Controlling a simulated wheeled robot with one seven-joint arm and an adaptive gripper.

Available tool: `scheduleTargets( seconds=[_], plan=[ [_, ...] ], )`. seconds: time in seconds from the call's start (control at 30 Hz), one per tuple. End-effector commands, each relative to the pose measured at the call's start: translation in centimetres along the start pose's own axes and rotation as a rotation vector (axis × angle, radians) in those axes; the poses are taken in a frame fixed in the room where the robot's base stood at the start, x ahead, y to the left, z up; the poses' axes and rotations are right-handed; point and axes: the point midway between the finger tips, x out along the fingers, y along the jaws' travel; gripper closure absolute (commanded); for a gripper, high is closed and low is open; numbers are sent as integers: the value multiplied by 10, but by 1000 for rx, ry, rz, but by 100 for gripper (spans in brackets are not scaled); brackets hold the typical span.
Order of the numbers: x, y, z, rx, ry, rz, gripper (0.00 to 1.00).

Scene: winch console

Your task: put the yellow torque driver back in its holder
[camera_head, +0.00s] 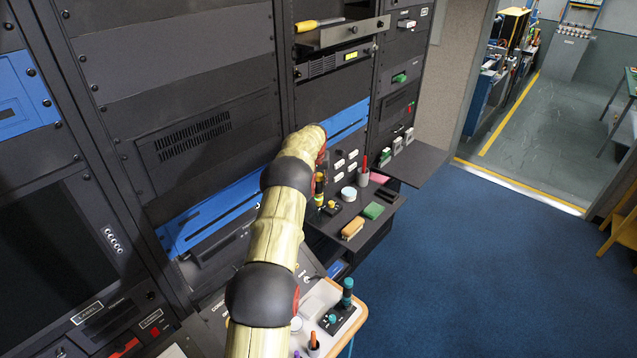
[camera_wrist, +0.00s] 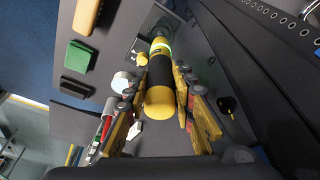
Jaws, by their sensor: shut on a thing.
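The yellow torque driver (camera_wrist: 160,98) has a yellow end, a black grip and a bright green ring near its far end. In the wrist view my gripper (camera_wrist: 160,80) is shut around it, one finger on each side. The driver's far end points at a dark block (camera_wrist: 150,22) on the shelf, which seems to be the holder. I cannot tell whether the tip is inside it. In the head view the driver (camera_head: 319,188) stands roughly upright over the shelf's left side, and my arm hides the gripper.
The black shelf (camera_head: 376,213) carries a small yellow knob (camera_head: 331,205), a white round tub (camera_head: 348,193), a green block (camera_head: 373,211), a tan brush (camera_head: 352,228) and a cup with red pens (camera_head: 363,177). A teal-handled tool (camera_head: 346,290) stands on the nearer table. Open blue floor lies right.

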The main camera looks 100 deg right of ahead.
Motion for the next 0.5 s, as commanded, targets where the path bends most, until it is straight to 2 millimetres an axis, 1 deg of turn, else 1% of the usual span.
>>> scheduleTargets(
  seconds=[0.3,0.5],
  plan=[
    [14,0,4,0,2,0,100],
    [20,0,5,0,2,0,100]
  ],
)
